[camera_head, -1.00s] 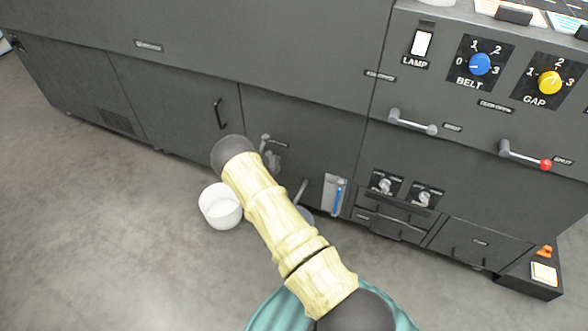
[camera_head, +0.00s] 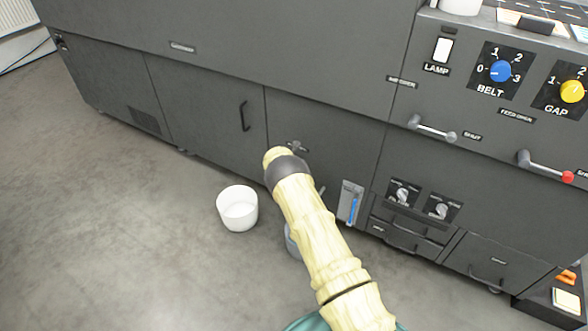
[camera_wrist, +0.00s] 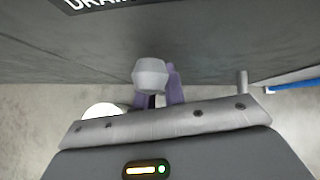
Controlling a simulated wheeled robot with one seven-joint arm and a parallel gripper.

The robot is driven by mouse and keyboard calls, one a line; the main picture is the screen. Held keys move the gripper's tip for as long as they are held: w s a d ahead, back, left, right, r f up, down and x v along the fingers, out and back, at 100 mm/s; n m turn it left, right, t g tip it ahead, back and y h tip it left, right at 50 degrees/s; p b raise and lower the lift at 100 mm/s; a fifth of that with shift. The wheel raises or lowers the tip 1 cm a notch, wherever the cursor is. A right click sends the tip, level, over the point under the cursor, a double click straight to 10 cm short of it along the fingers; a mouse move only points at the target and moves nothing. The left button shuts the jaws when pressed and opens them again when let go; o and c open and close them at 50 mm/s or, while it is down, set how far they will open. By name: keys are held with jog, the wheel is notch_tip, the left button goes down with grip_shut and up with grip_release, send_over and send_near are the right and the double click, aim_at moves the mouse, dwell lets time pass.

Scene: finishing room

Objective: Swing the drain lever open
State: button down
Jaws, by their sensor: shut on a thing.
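The drain lever shows in the wrist view as a pale grey faceted knob (camera_wrist: 150,74) below a partly cut-off dark label that reads "DRAI". My gripper (camera_wrist: 161,90) has purple fingers shut on the lever, close to the dark panel. The lever's far part is hidden by the knob and fingers. In the head view a small part of the grey drain fitting (camera_head: 298,146) shows on the lower front panel just above my arm. My arm hides the gripper and the rest of the lever there.
A white bucket (camera_head: 238,210) stands on the floor left of my arm; its rim also shows in the wrist view (camera_wrist: 103,109). A grey-blue container (camera_head: 292,241) is partly behind my arm. Floor at left is clear.

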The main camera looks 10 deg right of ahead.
jog(key=shift+s+f, duration=0.15)
jog(key=shift+f, duration=0.15)
jog(key=c, duration=1.5)
grip_release()
jog(key=shift+d+r, duration=0.1)
jog(key=shift+r, duration=0.05)
jog(key=shift+s+a+r+p, duration=0.15)
jog(key=shift+a+r+p, duration=0.15)
jog(key=shift+r, duration=0.15)
jog(key=p+v, duration=0.3)
jog(key=v, duration=1.3)
jog(key=shift+s+p, duration=0.2)
jog(key=shift+p, duration=0.1)
